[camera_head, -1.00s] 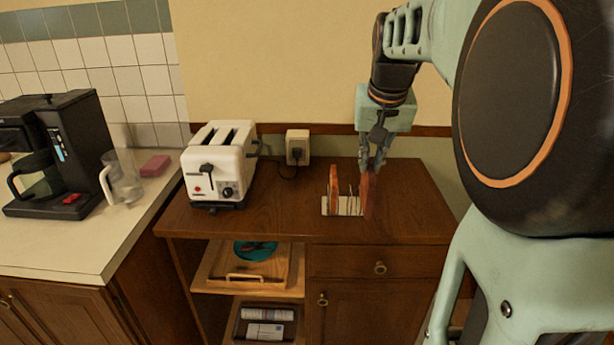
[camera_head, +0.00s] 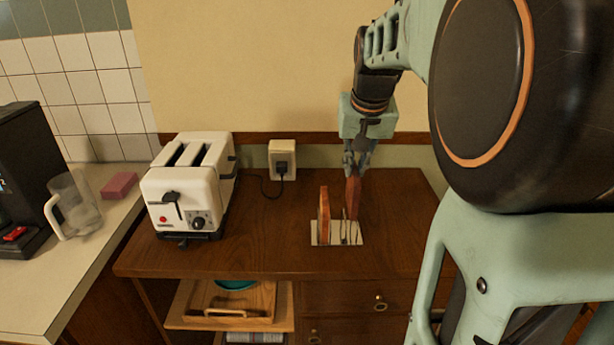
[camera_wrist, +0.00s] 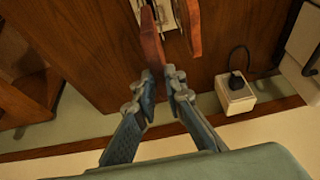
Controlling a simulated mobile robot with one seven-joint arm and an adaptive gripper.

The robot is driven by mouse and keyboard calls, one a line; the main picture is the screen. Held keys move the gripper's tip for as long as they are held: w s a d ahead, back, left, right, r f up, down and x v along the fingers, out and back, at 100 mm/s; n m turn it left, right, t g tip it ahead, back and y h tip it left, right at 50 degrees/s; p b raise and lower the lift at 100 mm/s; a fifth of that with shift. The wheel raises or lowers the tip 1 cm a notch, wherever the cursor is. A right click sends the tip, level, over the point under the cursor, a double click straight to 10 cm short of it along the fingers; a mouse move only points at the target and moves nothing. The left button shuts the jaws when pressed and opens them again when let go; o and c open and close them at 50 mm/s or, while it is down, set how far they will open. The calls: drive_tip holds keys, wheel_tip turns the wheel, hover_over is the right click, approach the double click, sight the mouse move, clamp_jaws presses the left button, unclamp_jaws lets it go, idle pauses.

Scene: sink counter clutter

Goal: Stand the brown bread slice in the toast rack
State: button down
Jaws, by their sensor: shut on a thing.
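My gripper (camera_head: 357,165) points down and is shut on the brown bread slice (camera_head: 353,198), which hangs upright, edge toward the head camera. The toast rack (camera_head: 322,240) has a pale flat base with thin wire dividers and stands on the wooden cabinet. The held slice is over the rack's right part, its lower end at the wires; I cannot tell whether it touches the base. A second, more orange slice (camera_head: 324,214) stands at the rack's left. In the wrist view, the gripper (camera_wrist: 161,82) grips the near end of the held slice (camera_wrist: 151,38), beside the other slice (camera_wrist: 191,28).
A white toaster (camera_head: 190,185) stands left of the rack on the cabinet top (camera_head: 265,250). A wall socket (camera_head: 283,160) with a plug and cord is behind. A glass jug (camera_head: 73,205) and pink sponge (camera_head: 119,185) are on the left counter. Wood between toaster and rack is clear.

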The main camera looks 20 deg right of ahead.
sight(353, 192)
drive_tip(key=shift+f+b, duration=0.35)
drive_tip(key=shift+f, duration=3.1)
drive_tip(key=shift+f, duration=0.2)
drive_tip(key=c, duration=2)
unclamp_jaws()
drive_tip(key=shift+r, duration=0.15)
